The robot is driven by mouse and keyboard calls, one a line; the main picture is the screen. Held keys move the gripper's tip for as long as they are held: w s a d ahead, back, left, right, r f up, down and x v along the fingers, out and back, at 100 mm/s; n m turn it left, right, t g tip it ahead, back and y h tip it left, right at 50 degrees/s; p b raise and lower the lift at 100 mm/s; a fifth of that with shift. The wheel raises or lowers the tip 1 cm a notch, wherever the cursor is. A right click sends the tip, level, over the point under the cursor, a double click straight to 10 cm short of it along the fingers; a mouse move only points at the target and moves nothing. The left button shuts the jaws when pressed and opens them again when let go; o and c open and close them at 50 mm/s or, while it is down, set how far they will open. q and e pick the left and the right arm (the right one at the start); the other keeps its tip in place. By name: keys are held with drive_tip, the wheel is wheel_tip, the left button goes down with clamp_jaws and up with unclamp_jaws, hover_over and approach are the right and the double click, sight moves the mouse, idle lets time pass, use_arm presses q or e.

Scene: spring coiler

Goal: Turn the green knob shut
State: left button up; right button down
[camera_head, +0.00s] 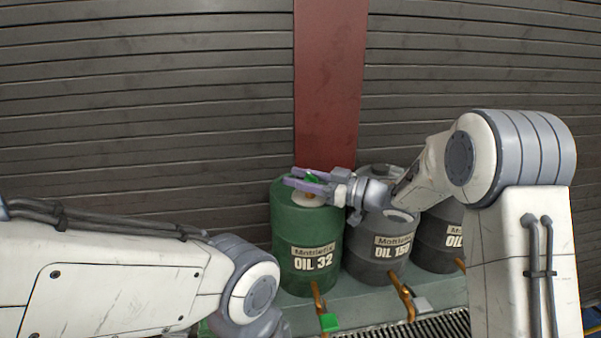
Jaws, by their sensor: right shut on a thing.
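A green drum (293,235) labelled "OIL 32" stands in the middle. The small green knob (312,178) shows above a pale round patch on the drum's top. My right gripper (302,179) comes in from the right over the drum, with its two purple fingers on either side of the knob, shut on it. The fingers hide part of the knob. My left arm is at the lower left, but its gripper is not in view.
Two grey drums stand to the right, one marked "OIL 150" (378,257), the other (436,246) partly hidden by my right arm. A copper tap with a green handle (329,322) sits below the green drum. A grey slatted wall (150,110) and red post (330,80) are behind.

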drive_tip(key=shift+s+r+n+g+y+p, duration=0.15)
drive_tip(key=shift+n+g+y+p, duration=0.3)
drive_tip(key=shift+n+g, duration=0.8)
drive_tip(key=shift+g, duration=0.35)
drive_tip(key=shift+c, duration=2.4)
unclamp_jaws()
drive_tip(key=shift+a, duration=0.1)
drive_tip(key=r, duration=0.1)
drive_tip(key=r+b, duration=0.1)
drive_tip(key=r, duration=0.1)
drive_tip(key=r+b, duration=0.1)
drive_tip(key=shift+s+d+r, duration=0.15)
drive_tip(key=shift+s+d, duration=0.05)
drive_tip(key=shift+d, duration=0.15)
drive_tip(key=s+d+r+b, duration=0.3)
drive_tip(key=s+d+r, duration=0.2)
drive_tip(key=d, duration=0.4)
drive_tip(key=shift+s+d+r, duration=0.2)
drive_tip(key=shift+d+r, duration=0.1)
drive_tip(key=shift+r, duration=0.55)
